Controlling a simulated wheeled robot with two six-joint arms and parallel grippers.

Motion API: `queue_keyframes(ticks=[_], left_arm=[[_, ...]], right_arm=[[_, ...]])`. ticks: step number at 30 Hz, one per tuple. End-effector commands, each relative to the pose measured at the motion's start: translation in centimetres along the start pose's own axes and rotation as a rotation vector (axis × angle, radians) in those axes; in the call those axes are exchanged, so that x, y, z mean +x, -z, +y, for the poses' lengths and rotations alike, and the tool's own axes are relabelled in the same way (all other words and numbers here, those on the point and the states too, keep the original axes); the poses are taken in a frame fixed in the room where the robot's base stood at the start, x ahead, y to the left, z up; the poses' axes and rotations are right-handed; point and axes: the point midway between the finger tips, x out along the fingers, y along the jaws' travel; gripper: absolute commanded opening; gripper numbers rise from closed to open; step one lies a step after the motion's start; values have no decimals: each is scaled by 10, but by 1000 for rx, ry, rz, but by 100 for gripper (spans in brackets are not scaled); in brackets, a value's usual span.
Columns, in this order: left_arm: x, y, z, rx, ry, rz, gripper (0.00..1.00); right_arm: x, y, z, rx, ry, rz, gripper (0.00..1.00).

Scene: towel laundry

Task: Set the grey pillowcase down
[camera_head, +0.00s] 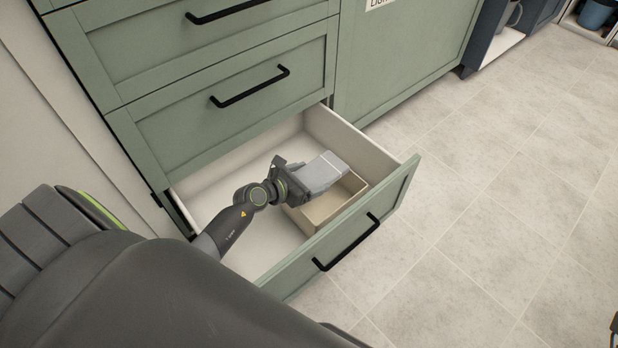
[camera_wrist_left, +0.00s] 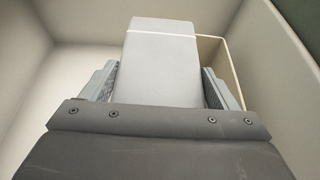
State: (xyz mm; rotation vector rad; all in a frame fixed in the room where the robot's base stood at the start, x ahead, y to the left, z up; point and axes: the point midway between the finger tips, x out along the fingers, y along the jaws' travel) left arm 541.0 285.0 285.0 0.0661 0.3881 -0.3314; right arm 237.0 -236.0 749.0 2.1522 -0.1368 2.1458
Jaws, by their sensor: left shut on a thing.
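The grey pillowcase (camera_head: 322,170) is a folded, flat block in my left gripper (camera_head: 303,186). It is over or partly inside the beige box (camera_head: 348,203) in the open bottom drawer; the exact height is hard to tell. In the left wrist view the pillowcase (camera_wrist_left: 160,62) sits between the two fingers of the left gripper (camera_wrist_left: 160,85), which is shut on it. The box (camera_wrist_left: 234,70) shows behind and to the right of it there. The gripper and pillowcase hide part of the box's inside.
The open drawer (camera_head: 365,150) has white inner walls and a green front with a black handle (camera_head: 346,242). The drawer floor left of the box is bare. Closed green drawers (camera_head: 225,120) stand above it. Tiled floor (camera_head: 480,220) to the right is clear.

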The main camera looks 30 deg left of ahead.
Motion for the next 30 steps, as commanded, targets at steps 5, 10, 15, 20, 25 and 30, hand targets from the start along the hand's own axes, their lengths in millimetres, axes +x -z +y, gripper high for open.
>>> queue_keyframes(ticks=[5, 10, 15, 20, 25, 30], left_arm=[[3, 6, 0, -1, 0, -1, 57], [5, 10, 0, -2, 0, -1, 57], [4, 10, 0, -1, 0, 0, 92], [4, 10, 0, -1, 0, 0, 100], [3, 8, 0, -1, 0, 0, 100], [-3, -6, 0, 1, 0, 0, 100]], right_arm=[[-6, 0, -1, -4, 3, -1, 46], [-9, 0, -1, -9, 3, -1, 46], [-7, 0, -1, -11, -3, 1, 46], [-7, 0, -1, -11, -5, 1, 46], [-6, 0, -1, -11, -7, 1, 46], [6, 0, 0, -2, -11, 1, 46]])
